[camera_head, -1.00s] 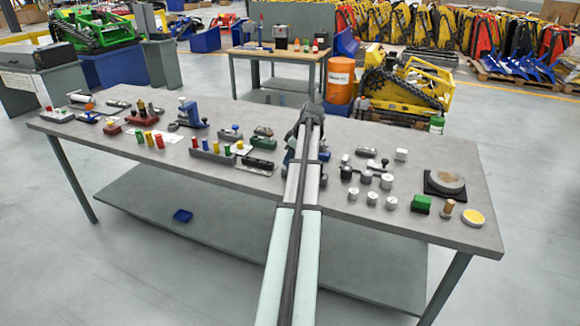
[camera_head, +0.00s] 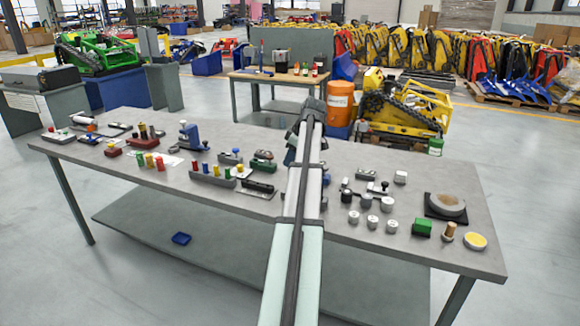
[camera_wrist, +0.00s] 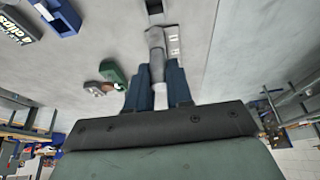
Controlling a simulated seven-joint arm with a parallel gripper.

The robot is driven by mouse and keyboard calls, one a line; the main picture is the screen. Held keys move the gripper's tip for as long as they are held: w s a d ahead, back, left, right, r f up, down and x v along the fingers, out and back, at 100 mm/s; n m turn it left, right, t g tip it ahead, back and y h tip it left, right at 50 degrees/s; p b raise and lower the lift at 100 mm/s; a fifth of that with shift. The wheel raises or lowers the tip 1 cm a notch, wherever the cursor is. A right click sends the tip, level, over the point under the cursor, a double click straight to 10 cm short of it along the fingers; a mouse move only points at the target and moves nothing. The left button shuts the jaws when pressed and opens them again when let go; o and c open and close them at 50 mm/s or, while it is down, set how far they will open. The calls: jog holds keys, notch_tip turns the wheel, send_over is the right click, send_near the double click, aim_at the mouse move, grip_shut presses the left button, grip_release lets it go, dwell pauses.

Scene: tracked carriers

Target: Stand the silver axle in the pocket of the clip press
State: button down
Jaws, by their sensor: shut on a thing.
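In the wrist view my gripper (camera_wrist: 153,88) has its two blue fingers closed around a grey cylinder, the silver axle (camera_wrist: 155,45). The axle sticks out beyond the fingertips, toward a small dark square (camera_wrist: 154,7) at the top edge. I cannot tell whether they touch. In the head view my arm hides the axle, and the fingers are not clear there. I cannot tell surely which part is the clip press.
A green part (camera_wrist: 112,74) lies left of the fingers, and a pale plate (camera_wrist: 173,40) lies right of the axle. The grey bench (camera_head: 400,262) carries small parts left and right of my arm, including several white cylinders (camera_head: 372,222) and a green block (camera_head: 422,228).

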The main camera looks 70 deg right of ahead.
jog(key=shift+s+d, duration=0.25)
jog(key=shift+s, duration=0.1)
jog(key=d+f, duration=0.2)
jog(key=d, duration=0.6)
jog(key=d+f, duration=0.3)
jog(key=d, duration=0.5)
jog(key=shift+f, duration=1.65)
dwell(2.5)
jog(key=c, duration=0.9)
grip_release()
jog(key=shift+c, duration=0.2)
jog(key=shift+o, duration=0.5)
jog(key=o, duration=0.4)
